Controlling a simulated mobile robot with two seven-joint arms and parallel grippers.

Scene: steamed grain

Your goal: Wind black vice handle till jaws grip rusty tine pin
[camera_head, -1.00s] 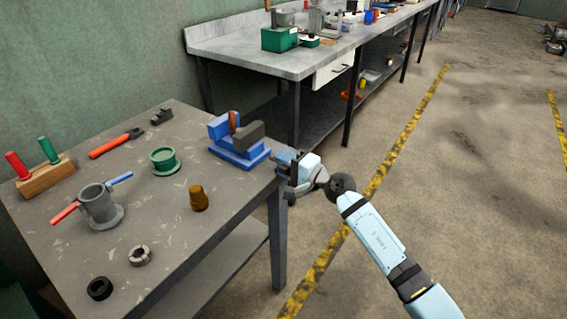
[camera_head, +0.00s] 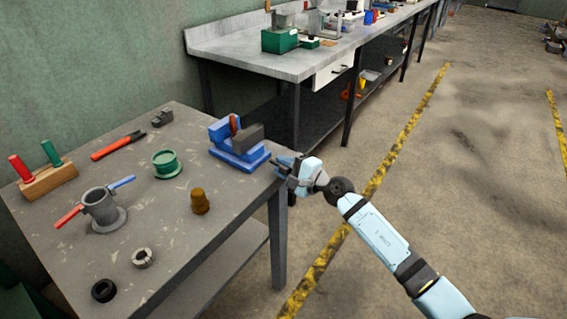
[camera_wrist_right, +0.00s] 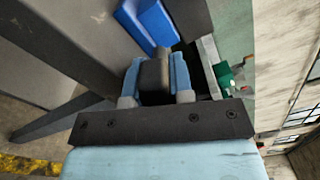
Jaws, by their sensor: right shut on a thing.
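The blue vice (camera_head: 228,154) sits at the right edge of the near table, with a dark grey jaw block (camera_head: 250,136) on its near side. The rusty pin (camera_head: 233,124) stands upright between the blue back part and the grey block. I cannot tell whether both jaws touch it. My right gripper (camera_head: 279,167) is just off the table's right edge, beside the vice. In the right wrist view its light-blue fingers (camera_wrist_right: 155,82) are shut on the black handle (camera_wrist_right: 153,72), one on each side. The handle is mostly hidden in the head view. My left gripper is not in view.
On the near table (camera_head: 150,215) are a green spool (camera_head: 166,165), a brown plug (camera_head: 200,202), a grey cup-like fixture (camera_head: 101,208), rings, a red-handled tool (camera_head: 115,146) and a wooden block (camera_head: 48,180). A long bench (camera_head: 230,58) stands behind. The floor at right is open.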

